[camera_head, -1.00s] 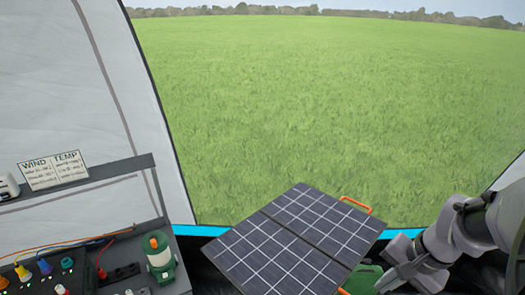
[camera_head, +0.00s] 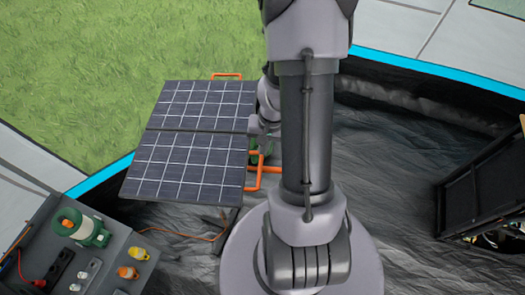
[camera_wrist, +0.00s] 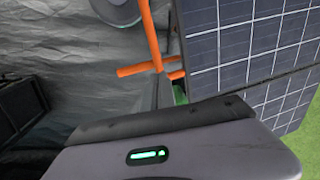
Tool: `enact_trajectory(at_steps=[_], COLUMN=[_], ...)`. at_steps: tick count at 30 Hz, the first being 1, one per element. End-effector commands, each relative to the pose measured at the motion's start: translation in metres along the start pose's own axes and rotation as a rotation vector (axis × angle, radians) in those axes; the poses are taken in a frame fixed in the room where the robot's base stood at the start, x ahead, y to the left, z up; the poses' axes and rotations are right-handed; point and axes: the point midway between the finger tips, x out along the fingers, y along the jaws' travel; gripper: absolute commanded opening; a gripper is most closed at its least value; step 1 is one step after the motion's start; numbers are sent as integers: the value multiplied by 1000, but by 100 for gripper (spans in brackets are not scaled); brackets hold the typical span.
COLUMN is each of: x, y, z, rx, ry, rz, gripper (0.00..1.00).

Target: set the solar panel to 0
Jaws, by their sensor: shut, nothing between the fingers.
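The solar panel (camera_head: 188,148) has two dark gridded halves and stands left of my arm in the head view. Orange handles show at its far edge (camera_head: 227,76) and its right side (camera_head: 263,172). In the wrist view the panel (camera_wrist: 250,40) fills the upper right, and an orange handle (camera_wrist: 150,40) with a crossbar stands left of it. My gripper (camera_head: 264,122) is close to the panel's right edge, partly hidden behind my arm. It is shut and empty. Its grey housing fills the bottom of the wrist view (camera_wrist: 170,155); the fingertips are not clear there.
A grey bench at lower left carries a green-white lantern (camera_head: 80,227), yellow and orange plugs (camera_head: 128,272) and a red connector. An orange cable (camera_head: 185,236) runs towards the panel. A black rack (camera_head: 480,195) stands at right. Dark groundsheet (camera_head: 400,150) lies open between.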

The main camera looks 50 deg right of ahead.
Motion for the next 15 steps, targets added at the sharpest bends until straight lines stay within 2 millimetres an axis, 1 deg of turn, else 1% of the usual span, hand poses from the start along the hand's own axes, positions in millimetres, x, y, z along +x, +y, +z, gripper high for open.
enact_trajectory(at_steps=[1,5,15], x=[8,16,18], y=[0,0,0], z=[0,0,0], rx=[0,0,0], ry=[-2,0,0], rz=[0,0,-1], gripper=[0,0,0])
